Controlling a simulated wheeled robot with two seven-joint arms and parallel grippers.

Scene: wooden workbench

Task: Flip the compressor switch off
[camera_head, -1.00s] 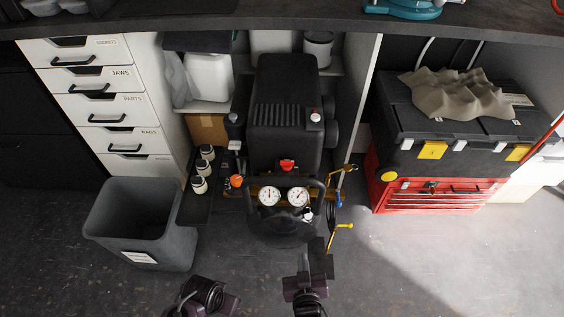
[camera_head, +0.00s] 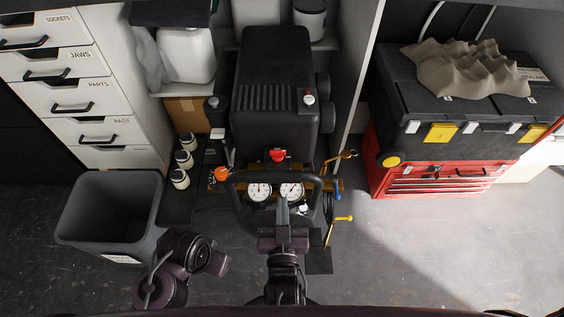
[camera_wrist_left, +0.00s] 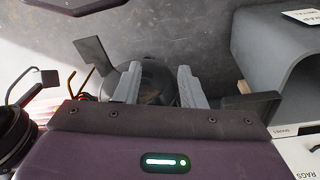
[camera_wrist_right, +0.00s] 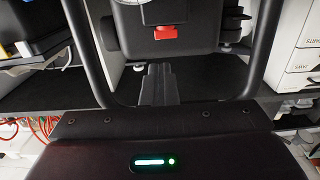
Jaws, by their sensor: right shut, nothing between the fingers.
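The black compressor (camera_head: 275,95) stands under the bench, with two round white gauges (camera_head: 275,191) and a curved black handle at its front. A red switch (camera_head: 278,155) sits on its front, above the gauges; in the right wrist view the switch (camera_wrist_right: 163,32) is above the fingertips. My right gripper (camera_head: 283,208) is shut and empty in front of the gauges, a little short of the switch. Its fingers (camera_wrist_right: 159,75) show between the handle's sides. My left gripper (camera_wrist_left: 156,80) is open and empty in its wrist view; its fingertips are unclear in the head view.
A grey bin (camera_head: 110,212) stands at the left, near my left arm. White drawers (camera_head: 75,95) are behind it. An orange knob (camera_head: 222,174) and small jars (camera_head: 181,160) sit left of the compressor. A red toolbox (camera_head: 440,178) stands right. Floor at the right front is clear.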

